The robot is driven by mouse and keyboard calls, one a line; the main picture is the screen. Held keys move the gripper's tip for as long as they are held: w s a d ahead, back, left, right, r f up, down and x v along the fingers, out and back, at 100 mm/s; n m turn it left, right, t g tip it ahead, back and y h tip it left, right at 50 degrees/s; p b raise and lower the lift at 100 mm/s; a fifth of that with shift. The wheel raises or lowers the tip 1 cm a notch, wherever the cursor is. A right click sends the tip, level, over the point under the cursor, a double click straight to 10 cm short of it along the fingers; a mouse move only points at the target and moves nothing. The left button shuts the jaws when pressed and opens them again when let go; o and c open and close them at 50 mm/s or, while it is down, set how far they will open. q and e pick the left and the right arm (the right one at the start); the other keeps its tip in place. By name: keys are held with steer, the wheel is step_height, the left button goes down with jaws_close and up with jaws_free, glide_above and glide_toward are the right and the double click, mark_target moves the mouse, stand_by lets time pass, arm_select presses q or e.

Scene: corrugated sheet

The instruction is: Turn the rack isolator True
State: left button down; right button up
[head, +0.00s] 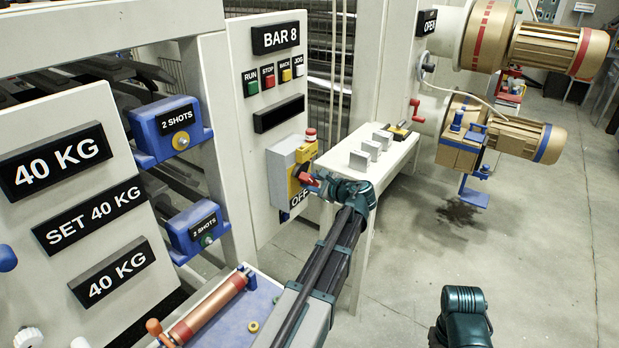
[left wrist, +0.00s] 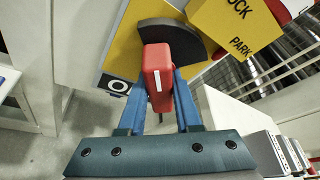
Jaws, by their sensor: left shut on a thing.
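The rack isolator (head: 283,176) is a grey box with a yellow front on the white panel, with an OFF label (head: 299,199) below it. Its red handle (head: 309,180) is partly hidden by my left gripper (head: 322,183) in the head view. In the left wrist view the red handle (left wrist: 157,72) stands between the two blue fingers of my left gripper (left wrist: 160,92), which is shut on it. Behind it are a yellow plate (left wrist: 112,56), a dark curved piece (left wrist: 183,30) and a label marked O (left wrist: 116,86). My right gripper's fingers are not visible.
A white bench (head: 395,150) with upright grey blocks (head: 371,147) stands right of the isolator. A yellow tag reading PARK (left wrist: 235,25) hangs close to the handle in the left wrist view. Open floor (head: 520,260) lies to the right.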

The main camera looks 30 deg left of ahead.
arm_select(q)
steer(key=m+g+p, duration=0.1)
steer(key=m, duration=0.1)
steer(key=shift+m+g, duration=0.3)
steer(key=shift+d+f+m+g, duration=0.1)
steer(key=shift+m+g, duration=0.9)
steer(key=shift+m, duration=0.2)
steer(key=shift+p, duration=0.3)
steer(key=c, duration=0.6)
jaws_free()
